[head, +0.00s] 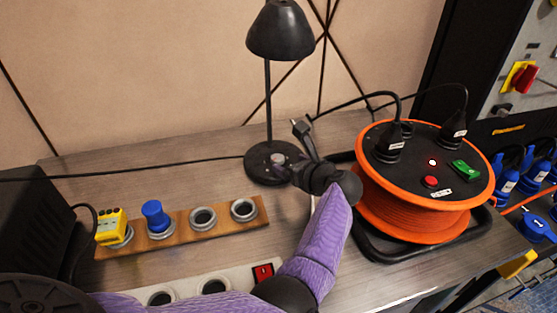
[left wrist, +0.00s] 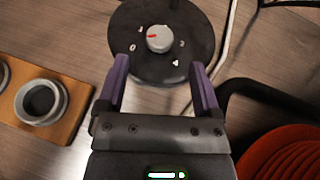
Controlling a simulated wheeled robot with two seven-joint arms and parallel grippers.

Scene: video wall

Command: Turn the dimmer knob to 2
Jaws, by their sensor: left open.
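The dimmer knob (left wrist: 159,39) is a small grey round knob on the black round base (left wrist: 178,77) of the desk lamp. A red mark on it points to the left in the left wrist view. Small white figures ring it: a 0 is at lower left, others at the right are hard to read. In the head view the knob (head: 278,158) shows on the lamp base. My left gripper (left wrist: 157,70) is open, its two purple fingers on either side just short of the knob and apart from it. It also shows in the head view (head: 296,165). My right gripper is not in view.
An orange cable reel (head: 415,215) stands close to the right of my left gripper. A wooden socket board (head: 182,235) with a yellow plug (head: 110,228) and a blue plug (head: 155,217) lies at left. A power strip with a red switch (head: 263,273) is in front.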

